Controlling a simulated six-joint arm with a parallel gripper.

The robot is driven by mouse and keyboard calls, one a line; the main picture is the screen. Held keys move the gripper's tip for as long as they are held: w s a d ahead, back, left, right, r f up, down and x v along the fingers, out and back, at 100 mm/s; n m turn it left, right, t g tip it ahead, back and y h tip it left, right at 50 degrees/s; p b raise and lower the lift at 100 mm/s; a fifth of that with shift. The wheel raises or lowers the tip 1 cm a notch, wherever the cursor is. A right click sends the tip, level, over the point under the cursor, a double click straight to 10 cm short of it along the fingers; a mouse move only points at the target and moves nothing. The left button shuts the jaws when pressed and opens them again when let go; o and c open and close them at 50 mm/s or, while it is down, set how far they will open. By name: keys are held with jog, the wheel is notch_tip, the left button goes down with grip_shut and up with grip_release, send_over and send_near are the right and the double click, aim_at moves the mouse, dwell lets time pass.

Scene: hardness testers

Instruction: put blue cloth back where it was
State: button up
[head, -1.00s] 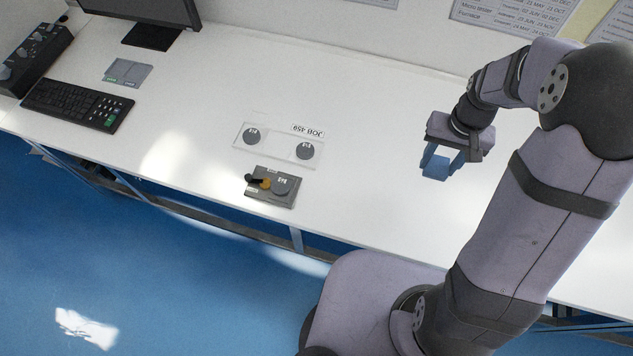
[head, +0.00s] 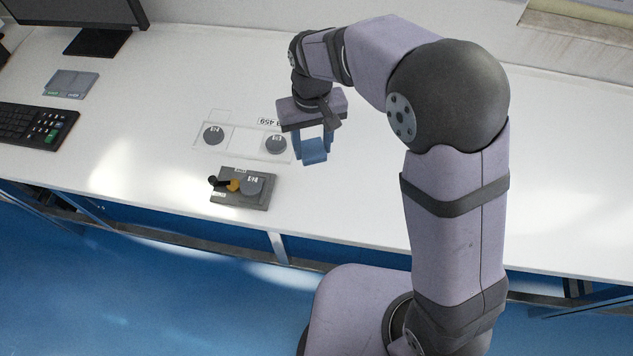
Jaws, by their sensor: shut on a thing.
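The blue cloth (head: 314,152) hangs between the fingers of my gripper (head: 313,146), which is shut on it. My gripper points down and appears to hold the cloth above the white bench (head: 360,190). It is just right of a clear plate (head: 240,148) that carries two dark round discs, one at its left (head: 213,134) and one at its right (head: 276,144). The exact height of the cloth over the bench is hard to tell. My gripper partly covers the label (head: 268,121) behind the plate.
A dark grey block (head: 236,201) with a disc, a yellow part and a black knob stands near the bench's front edge. A keyboard (head: 30,124), a grey pad (head: 70,84) and a monitor (head: 85,20) are at the left. Bench between keyboard and plate is clear.

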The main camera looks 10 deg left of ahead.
jog(key=shift+w+d+r+m, duration=0.1)
jog(key=shift+d+r+m, duration=0.05)
jog(key=shift+r+m, duration=0.75)
jog(key=shift+s+d+m, duration=0.15)
jog(key=shift+s+m, duration=0.05)
jog(key=shift+m, duration=0.4)
jog(key=shift+s+d+m, duration=0.25)
jog(key=shift+s+m, duration=0.2)
jog(key=shift+m, duration=0.25)
jog(key=shift+f+m, duration=0.1)
jog(key=shift+m, duration=0.3)
jog(key=shift+f+p, duration=0.7)
jog(key=shift+f, duration=4.3)
jog(key=shift+f, duration=0.1)
jog(key=o, duration=1)
